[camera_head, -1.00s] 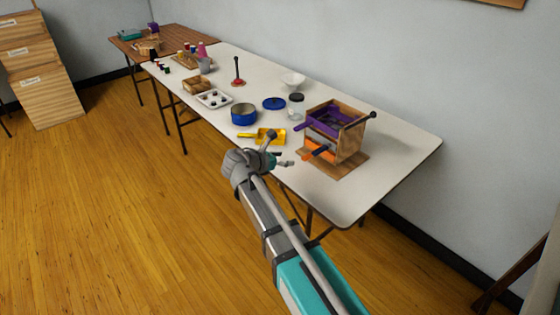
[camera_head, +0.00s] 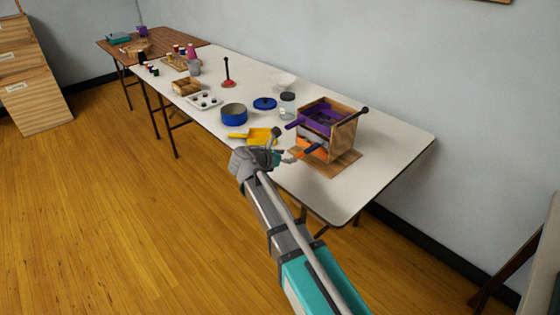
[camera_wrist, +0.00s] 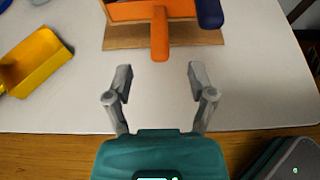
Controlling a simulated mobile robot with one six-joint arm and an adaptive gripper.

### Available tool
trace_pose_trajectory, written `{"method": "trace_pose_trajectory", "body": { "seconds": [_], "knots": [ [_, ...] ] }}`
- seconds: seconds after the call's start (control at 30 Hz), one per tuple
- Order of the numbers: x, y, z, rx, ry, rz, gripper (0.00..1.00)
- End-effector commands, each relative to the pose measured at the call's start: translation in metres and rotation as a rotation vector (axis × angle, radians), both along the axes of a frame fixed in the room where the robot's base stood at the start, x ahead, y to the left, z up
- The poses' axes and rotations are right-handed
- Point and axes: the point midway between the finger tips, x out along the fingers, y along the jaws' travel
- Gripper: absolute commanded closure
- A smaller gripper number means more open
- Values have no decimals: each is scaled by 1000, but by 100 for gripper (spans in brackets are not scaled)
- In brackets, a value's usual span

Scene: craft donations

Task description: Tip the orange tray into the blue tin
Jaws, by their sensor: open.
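The orange tray (camera_head: 311,153) sits low in a wooden box frame (camera_head: 345,130), mostly hidden inside it. In the wrist view its front (camera_wrist: 130,11) and orange handle (camera_wrist: 160,42) stick out toward me. My gripper (camera_wrist: 158,72) is open and empty, its fingers apart just short of the handle end, with the handle lined up between them. In the head view my gripper (camera_head: 288,158) is at the table's front edge, beside the box. The blue tin (camera_head: 234,115) stands open-topped on the table, left of the box; I cannot see into it clearly.
A dark blue handle (camera_wrist: 210,13) juts out right of the orange one. A purple tray (camera_head: 318,119) sits higher in the frame. A yellow scoop-like tray (camera_head: 255,136) lies left of my gripper. A blue lid (camera_head: 265,103) and a jar (camera_head: 287,107) stand behind the tin.

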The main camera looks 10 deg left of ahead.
Motion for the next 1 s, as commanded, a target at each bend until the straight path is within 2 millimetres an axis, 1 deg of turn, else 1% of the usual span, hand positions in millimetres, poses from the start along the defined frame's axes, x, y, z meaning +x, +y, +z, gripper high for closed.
{"method": "trace_pose_trajectory", "body": {
  "seconds": [0.03,0.2,0.5,0.7,1.0],
  "knots": [
    [7,-4,-6,0,0,-2,29],
    [24,-18,-15,0,0,-1,29],
    [48,-37,-27,1,1,1,29],
    [55,-42,-30,0,1,1,29],
    [55,-43,-29,0,0,2,29]
  ]
}}
